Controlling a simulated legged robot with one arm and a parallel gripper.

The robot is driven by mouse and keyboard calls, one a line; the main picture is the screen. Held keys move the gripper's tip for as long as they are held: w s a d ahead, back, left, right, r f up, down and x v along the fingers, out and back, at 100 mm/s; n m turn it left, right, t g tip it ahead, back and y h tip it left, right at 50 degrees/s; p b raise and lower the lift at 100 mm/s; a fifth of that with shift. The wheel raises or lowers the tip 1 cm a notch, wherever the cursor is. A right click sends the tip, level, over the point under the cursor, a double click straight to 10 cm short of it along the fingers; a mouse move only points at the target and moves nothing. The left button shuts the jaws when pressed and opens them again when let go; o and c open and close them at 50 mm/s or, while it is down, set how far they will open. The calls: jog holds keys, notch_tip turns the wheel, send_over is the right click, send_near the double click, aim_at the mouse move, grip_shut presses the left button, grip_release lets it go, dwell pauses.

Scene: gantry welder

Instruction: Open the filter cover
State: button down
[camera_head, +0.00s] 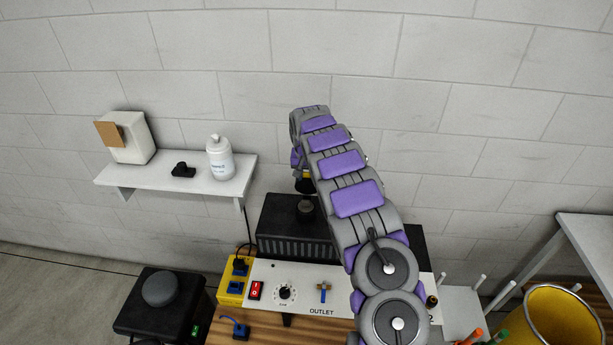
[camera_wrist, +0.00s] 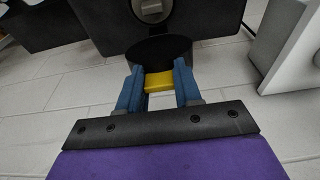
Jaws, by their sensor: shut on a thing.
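The filter cover appears to be a dark round cap (camera_wrist: 158,48) with a yellow grip bar (camera_wrist: 158,82). My gripper (camera_wrist: 158,88) has blue fingers shut on the yellow bar, one on each side. In the head view, the yellow bar (camera_head: 306,174) and dark cap (camera_head: 306,185) show just below the end of my arm, above the black box (camera_head: 290,225). A round grey fitting (camera_head: 305,208) stands on the box below the cap, and a gap seems to lie between them. My arm hides the fingers in the head view and covers the right part of the box.
A panel (camera_head: 320,290) with a red switch, a dial and a blue lever faces front below the box. A wall shelf (camera_head: 180,172) at left holds a white bottle (camera_head: 220,158). A yellow bin (camera_head: 560,318) stands at lower right. The wall above is bare.

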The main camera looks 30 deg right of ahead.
jog(key=shift+w+d+f+g+y, duration=0.15)
jog(key=shift+w+g+y, duration=0.1)
jog(key=shift+g+y, duration=0.05)
jog(key=shift+w+d+g+p, duration=0.1)
jog(key=shift+w+g+p, duration=0.05)
jog(key=shift+g+p, duration=0.15)
dwell(0.3)
jog(key=c, duration=0.9)
grip_release()
jog(key=shift+w+d+f, duration=0.1)
jog(key=shift+w, duration=0.05)
jog(key=shift+c, duration=0.2)
jog(key=shift+o, duration=0.9)
jog(key=shift+r, duration=0.2)
notch_tip(320, 180, up, 17)
jog(key=s+p, duration=0.1)
jog(key=p, duration=0.1)
jog(key=shift+s+a+p, duration=0.2)
jog(key=shift+a+p, duration=0.15)
